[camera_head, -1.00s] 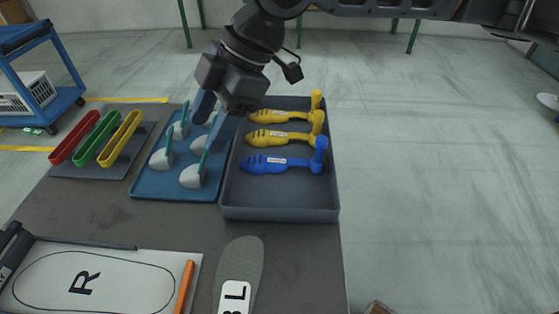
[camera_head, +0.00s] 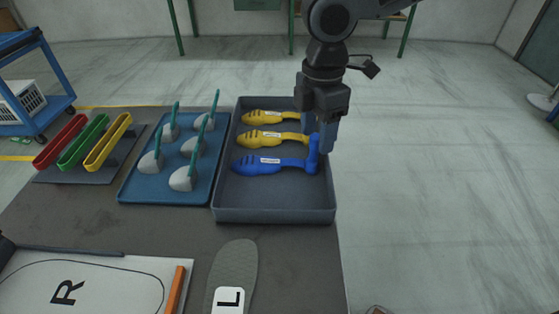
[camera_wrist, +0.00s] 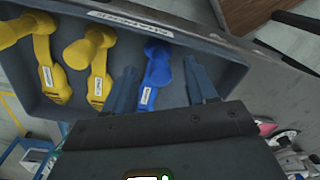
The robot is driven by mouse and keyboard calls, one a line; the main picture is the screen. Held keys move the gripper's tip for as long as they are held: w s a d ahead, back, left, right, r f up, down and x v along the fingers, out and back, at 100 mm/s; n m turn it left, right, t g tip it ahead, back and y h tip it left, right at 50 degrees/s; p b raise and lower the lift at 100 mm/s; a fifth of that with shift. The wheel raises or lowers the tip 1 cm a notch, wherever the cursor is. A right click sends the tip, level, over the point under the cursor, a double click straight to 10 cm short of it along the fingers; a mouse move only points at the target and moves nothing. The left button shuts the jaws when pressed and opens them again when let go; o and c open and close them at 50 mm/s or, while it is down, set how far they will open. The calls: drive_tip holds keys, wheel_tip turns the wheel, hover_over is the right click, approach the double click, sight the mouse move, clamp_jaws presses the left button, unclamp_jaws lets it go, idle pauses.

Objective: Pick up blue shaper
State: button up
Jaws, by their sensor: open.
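The blue shaper (camera_head: 268,164) lies in the grey tray (camera_head: 275,216), nearest the tray's front, with its upright knob end at the right. In the wrist view the blue shaper (camera_wrist: 157,68) shows between the two fingers. My gripper (camera_head: 320,138) is open over the right side of the tray, at the knob end of the blue shaper. In the wrist view my gripper (camera_wrist: 163,90) has one finger on each side of the shaper. I cannot tell whether the fingers touch it.
Two yellow shapers (camera_head: 272,138) lie behind the blue one in the same tray. A blue tray (camera_head: 160,195) with several grey pieces with green handles stands to the left. Red, green and yellow loops (camera_head: 107,142) lie further left. An insole (camera_head: 234,275) lies in front.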

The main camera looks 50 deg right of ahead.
wheel_tip(320, 180, down, 2)
drive_tip(key=shift+f, duration=0.2)
clamp_jaws()
idle(0.4)
